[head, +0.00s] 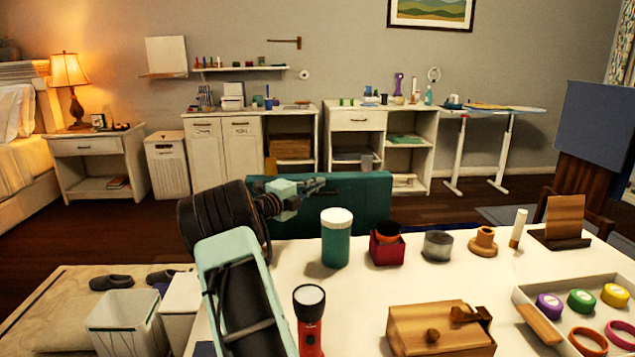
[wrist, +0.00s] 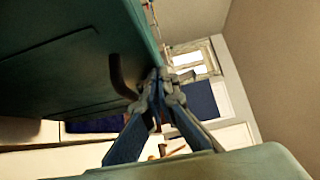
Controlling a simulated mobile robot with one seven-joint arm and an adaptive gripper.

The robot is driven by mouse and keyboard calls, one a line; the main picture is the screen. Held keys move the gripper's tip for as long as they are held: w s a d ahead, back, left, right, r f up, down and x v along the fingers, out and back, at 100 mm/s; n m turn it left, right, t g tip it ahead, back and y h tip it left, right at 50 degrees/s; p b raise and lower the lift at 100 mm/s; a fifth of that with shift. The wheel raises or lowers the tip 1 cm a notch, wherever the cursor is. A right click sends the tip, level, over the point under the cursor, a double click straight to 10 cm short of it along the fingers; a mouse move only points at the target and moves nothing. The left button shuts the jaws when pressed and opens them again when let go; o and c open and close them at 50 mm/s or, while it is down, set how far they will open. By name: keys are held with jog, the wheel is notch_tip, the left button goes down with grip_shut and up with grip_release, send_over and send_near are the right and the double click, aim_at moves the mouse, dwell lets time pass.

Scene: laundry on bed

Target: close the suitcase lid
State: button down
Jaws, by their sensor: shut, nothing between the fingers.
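The suitcase's teal lid (head: 352,205) stands upright behind the white table, raised open. The table hides its lower part, and the suitcase body is mostly hidden. My gripper (head: 326,186) is at the lid's upper part, in front of it in the head view, with its fingers shut and empty. In the wrist view a broad dark teal panel, which looks like the lid (wrist: 60,65), fills the upper left. The shut fingertips (wrist: 157,76) are close to its edge, beside a dark curved piece like a handle (wrist: 120,78). I cannot tell whether they touch it.
The white table (head: 365,290) in front carries a green jar (head: 336,240), a red flashlight (head: 310,325), a wooden box (head: 430,332) and several small items. A white bin (head: 125,325) stands at lower left. Open floor lies between the lid and the back cabinets (head: 225,150).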

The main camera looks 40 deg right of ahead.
aim_at(315, 176)
jog(key=shift+n+y, duration=0.3)
jog(key=w+d+p, duration=0.1)
jog(key=w+p, duration=0.1)
jog(key=w+d+r+p, duration=0.1)
jog(key=w+d, duration=0.1)
jog(key=shift+w+d+r+p, duration=0.15)
jog(key=shift+w+d+p, duration=0.15)
jog(key=shift+p, duration=0.1)
jog(key=shift+w+d+p, duration=1.05)
jog(key=shift+w+d, duration=0.35)
jog(key=shift+w, duration=0.1)
jog(key=shift+s, duration=0.1)
